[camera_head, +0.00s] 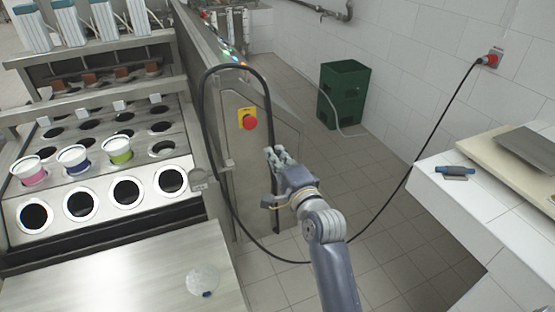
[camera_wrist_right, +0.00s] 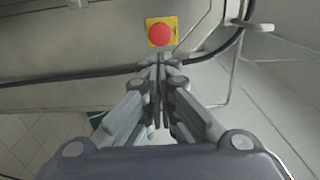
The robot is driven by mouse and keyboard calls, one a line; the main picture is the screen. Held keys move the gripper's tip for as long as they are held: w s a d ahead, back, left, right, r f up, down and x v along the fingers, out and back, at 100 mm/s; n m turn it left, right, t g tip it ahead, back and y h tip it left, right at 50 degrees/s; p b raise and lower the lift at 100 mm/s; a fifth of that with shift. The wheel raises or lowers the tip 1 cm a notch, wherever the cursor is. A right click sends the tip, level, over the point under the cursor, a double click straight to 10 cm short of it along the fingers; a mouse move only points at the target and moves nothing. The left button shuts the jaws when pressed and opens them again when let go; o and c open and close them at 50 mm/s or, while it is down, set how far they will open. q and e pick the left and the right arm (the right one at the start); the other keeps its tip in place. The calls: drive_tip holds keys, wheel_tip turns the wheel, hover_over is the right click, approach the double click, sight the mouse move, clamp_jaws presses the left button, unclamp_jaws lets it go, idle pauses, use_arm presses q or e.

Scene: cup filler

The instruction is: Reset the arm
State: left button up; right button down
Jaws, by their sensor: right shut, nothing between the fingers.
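My right arm reaches up from the bottom of the head view, and its gripper (camera_head: 276,154) is in front of the machine's grey side panel (camera_head: 265,190). In the right wrist view the gripper (camera_wrist_right: 160,62) has its fingers together with nothing between them. A red button on a yellow plate (camera_head: 247,119) is on the machine's side, a little above and left of the gripper. It also shows in the right wrist view (camera_wrist_right: 161,32), just beyond the fingertips. I cannot tell the exact gap. My left gripper is not in view.
Three cups, pink (camera_head: 29,170), blue (camera_head: 73,158) and green (camera_head: 118,150), sit in the machine's holes. A black cable (camera_head: 207,130) loops near my right arm. A clear round item (camera_head: 203,281) lies on the steel surface. A green crate (camera_head: 344,93) stands by the wall. Right: white counter (camera_head: 462,205).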

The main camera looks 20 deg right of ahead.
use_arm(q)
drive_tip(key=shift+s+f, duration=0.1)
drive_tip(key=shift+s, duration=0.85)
use_arm(e)
drive_tip(key=shift+s, duration=0.3)
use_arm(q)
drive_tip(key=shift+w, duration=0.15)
